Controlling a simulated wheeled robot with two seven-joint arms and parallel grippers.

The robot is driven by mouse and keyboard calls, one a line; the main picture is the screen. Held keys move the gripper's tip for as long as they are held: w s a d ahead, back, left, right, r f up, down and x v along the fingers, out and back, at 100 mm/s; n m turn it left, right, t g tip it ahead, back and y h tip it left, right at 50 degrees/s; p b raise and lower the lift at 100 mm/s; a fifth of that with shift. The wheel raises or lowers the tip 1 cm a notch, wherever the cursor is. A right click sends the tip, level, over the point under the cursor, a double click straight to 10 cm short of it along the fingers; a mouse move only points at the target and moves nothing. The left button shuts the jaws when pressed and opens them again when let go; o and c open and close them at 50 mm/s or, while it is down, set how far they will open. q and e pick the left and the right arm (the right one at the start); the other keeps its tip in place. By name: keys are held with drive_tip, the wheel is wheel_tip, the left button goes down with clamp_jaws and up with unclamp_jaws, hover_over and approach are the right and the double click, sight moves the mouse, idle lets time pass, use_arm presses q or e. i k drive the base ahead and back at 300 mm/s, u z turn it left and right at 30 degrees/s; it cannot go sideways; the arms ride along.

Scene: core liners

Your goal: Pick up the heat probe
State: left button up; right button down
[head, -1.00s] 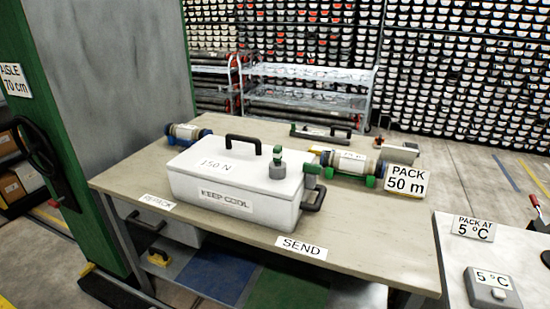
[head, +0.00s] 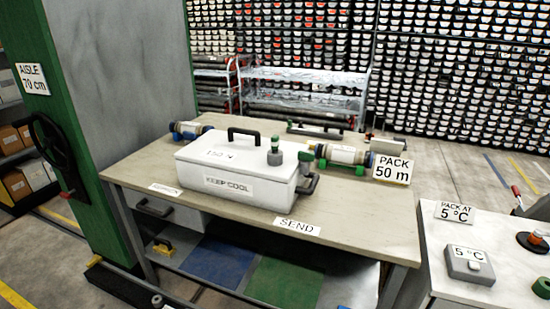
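I cannot tell for sure which thing is the heat probe. A small device (head: 379,144) stands at the back right of the workbench, partly hidden by the "PACK 50 m" sign. A thin tool with a red tip (head: 516,193) stands at the back of the right-hand table, too small to identify. Neither of my grippers is in view.
The workbench (head: 365,224) carries a white "KEEP COOL" box (head: 245,172), core tubes (head: 342,154) and signs. The right table (head: 425,262) holds a grey "5 °C" box (head: 469,265) and an orange-topped dark item (head: 533,241). A green pillar (head: 75,160) stands left. Floor shows between the tables and racks.

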sight(274, 140)
drive_tip(key=z, duration=0.7)
drive_tip(key=i, duration=0.5)
drive_tip(key=z, duration=0.1)
